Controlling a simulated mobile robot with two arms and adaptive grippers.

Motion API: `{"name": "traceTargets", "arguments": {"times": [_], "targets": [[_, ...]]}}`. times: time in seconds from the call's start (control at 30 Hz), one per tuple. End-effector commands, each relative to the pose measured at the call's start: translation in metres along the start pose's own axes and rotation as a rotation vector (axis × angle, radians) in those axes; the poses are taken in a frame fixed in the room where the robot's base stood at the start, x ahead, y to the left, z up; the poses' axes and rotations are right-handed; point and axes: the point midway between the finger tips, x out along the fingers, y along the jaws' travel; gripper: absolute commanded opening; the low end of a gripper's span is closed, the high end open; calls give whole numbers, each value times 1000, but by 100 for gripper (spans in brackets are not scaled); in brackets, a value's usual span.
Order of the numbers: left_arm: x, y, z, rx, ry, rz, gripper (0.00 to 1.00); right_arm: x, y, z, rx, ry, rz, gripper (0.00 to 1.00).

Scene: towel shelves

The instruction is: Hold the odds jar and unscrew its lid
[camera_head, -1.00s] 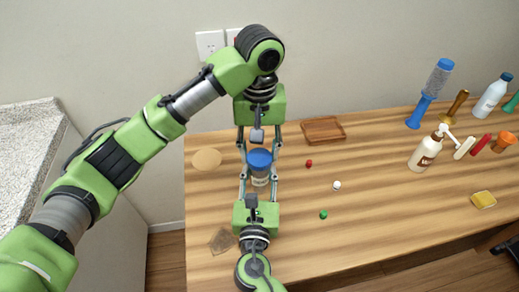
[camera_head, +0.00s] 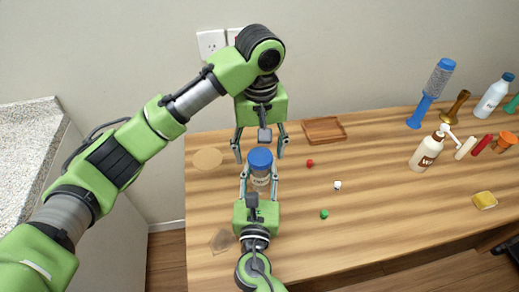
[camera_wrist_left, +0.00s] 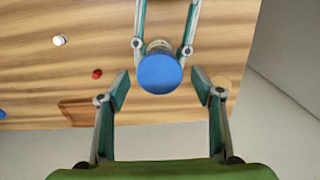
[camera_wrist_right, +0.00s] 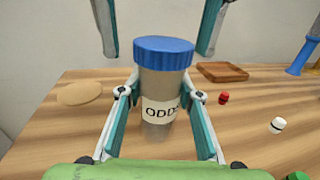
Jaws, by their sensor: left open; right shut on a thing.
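The odds jar (camera_wrist_right: 158,108) is a clear jar with a blue lid (camera_wrist_right: 163,54) and a white label reading "ODD", partly hidden. It is upright at the table's left part, and its lid is on. My right gripper (camera_head: 260,172) comes from the front and is shut on the jar's body, its fingers on both sides below the lid; it also shows in the right wrist view (camera_wrist_right: 160,97). My left gripper (camera_head: 259,155) is open above and behind the jar. In the left wrist view its fingers (camera_wrist_left: 163,82) stand wide on both sides of the lid (camera_wrist_left: 160,73), apart from it.
A wooden tray (camera_head: 324,131) is behind right. A round tan disc (camera_head: 207,159) lies left. Small red (camera_head: 310,163), white (camera_head: 337,185) and green (camera_head: 324,214) pieces lie right of the jar.

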Motion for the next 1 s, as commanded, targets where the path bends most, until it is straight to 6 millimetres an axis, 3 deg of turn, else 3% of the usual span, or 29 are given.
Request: {"name": "traceTargets", "arguments": {"times": [0.2, 0.5, 0.77, 1.0], "targets": [[0, 1, 0, 167, 1, 0, 60, 0, 0, 0, 0, 0, 0, 11], [0, 1, 0, 190, 1, 0, 60, 0, 0, 0, 0, 0, 0, 11], [0, 2, 0, 417, 1, 0, 60, 0, 0, 0, 0, 0, 0, 11], [0, 3, 0, 434, 1, 0, 60, 0, 0, 0, 0, 1, 0, 11]]}}
